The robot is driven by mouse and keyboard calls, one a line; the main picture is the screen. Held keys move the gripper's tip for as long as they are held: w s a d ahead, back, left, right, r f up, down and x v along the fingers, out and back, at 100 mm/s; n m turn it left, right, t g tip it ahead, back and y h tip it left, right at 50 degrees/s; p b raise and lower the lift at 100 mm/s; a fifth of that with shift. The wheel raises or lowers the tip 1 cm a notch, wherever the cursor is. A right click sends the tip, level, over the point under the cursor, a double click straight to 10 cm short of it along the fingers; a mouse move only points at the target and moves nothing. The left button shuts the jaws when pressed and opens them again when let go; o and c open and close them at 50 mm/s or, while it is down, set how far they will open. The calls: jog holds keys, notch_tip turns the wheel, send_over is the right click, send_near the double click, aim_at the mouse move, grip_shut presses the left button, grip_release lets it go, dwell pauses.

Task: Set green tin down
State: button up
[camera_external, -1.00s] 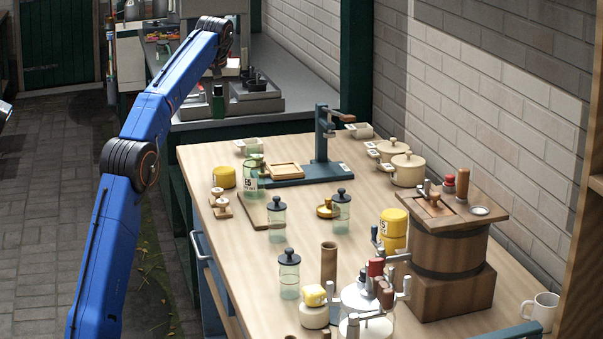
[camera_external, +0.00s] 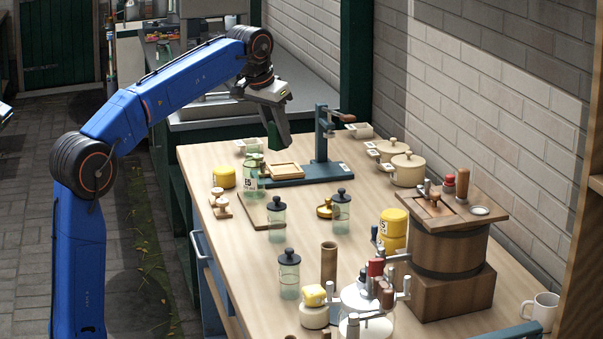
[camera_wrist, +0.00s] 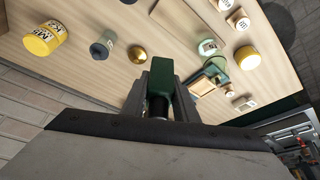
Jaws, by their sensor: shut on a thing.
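My gripper (camera_external: 272,106) hangs above the back of the wooden bench (camera_external: 215,260), pointing down. It is shut on the dark green tin (camera_external: 274,137), which is just under the jaws. In the wrist view the tin (camera_wrist: 160,72) sits between the fingers of my gripper (camera_wrist: 159,100), seen partly from above. The tin is in the air, apart from the teal press (camera_external: 296,180) and the shallow wooden tray (camera_external: 285,171) below and behind it. How high it hangs above the bench I cannot tell.
A pale green labelled jar (camera_external: 250,186) and a yellow tin (camera_external: 222,177) stand left of the tray. Several dark-lidded glass jars (camera_external: 289,280) stand mid-bench near a brass dish (camera_external: 325,211). The press's upright post (camera_external: 321,140) rises right of my gripper. Bare wood lies between these.

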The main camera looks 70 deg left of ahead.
jog(key=s+d+f+m+t+h, duration=0.1)
jog(key=s+d+f+m, duration=0.2)
jog(key=d, duration=0.8)
jog(key=s+d+f+m+h, duration=0.1)
jog(key=s+d+m, duration=0.25)
jog(key=d, duration=0.75)
jog(key=shift+n, duration=0.25)
jog(key=f, duration=0.9)
jog(key=shift+s+d+f, duration=0.35)
jog(key=shift+s+f, duration=0.05)
jog(key=shift+f, duration=2.5)
jog(key=shift+f, duration=0.15)
jog(key=o, duration=1.1)
